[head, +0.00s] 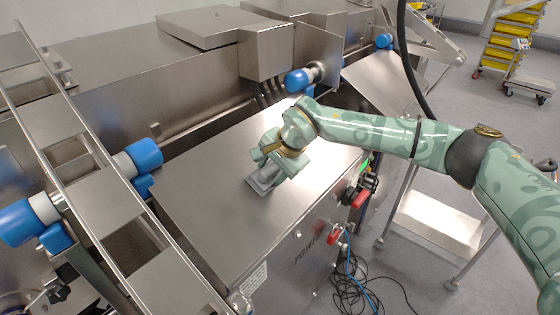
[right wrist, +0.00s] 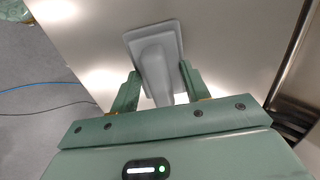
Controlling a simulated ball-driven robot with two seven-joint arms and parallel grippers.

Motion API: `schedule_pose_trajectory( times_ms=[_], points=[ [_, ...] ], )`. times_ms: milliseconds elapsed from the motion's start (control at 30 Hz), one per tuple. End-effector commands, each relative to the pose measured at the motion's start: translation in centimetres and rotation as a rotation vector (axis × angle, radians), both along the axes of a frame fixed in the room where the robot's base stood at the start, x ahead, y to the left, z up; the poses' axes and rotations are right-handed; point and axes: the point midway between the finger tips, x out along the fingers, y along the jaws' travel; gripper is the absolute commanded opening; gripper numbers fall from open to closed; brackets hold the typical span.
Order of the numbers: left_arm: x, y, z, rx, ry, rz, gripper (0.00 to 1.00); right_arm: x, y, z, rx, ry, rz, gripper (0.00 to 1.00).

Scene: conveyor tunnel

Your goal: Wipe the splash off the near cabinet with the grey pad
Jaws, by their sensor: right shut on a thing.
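The grey pad (head: 263,180) is at the sloping steel top of the near cabinet (head: 215,195). My right gripper (head: 272,166) is shut on the pad's handle. In the right wrist view the pad (right wrist: 153,42) has a flat rectangular plate and a raised grip between my right gripper's fingers (right wrist: 156,88). The plate faces the steel; I cannot tell whether it touches. I cannot make out the splash in either view; the pad and gripper may cover part of the surface. My left gripper is not in view.
Blue-capped rollers (head: 143,155) and a steel rail frame stand left of the cabinet top. Another blue roller (head: 299,81) is behind it.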

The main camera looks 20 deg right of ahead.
Motion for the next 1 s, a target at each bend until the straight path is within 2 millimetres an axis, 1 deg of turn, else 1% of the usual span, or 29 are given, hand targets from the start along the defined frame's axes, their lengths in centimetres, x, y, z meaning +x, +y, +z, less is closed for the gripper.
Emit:
schedule_pose_trajectory(
  times_ms=[33,267,500,633,833,1000],
  points=[
    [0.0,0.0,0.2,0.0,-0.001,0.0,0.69,-0.3,0.4,0.0,-0.001,0.002,0.004,0.19],
    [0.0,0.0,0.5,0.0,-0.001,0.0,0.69,-0.8,1.0,0.0,-0.001,0.002,0.001,0.19],
    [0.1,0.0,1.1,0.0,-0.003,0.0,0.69,-2.1,3.1,0.2,0.0,0.001,0.004,0.19],
    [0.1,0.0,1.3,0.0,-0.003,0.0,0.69,-2.6,3.7,0.2,-0.001,0.001,0.001,0.19],
    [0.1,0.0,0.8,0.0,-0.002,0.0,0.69,-2.4,3.9,-0.2,0.0,0.0,-0.001,0.19],
    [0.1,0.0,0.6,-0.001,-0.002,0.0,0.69,-1.7,2.7,-0.3,-0.002,0.001,-0.004,0.19]
  ],
)
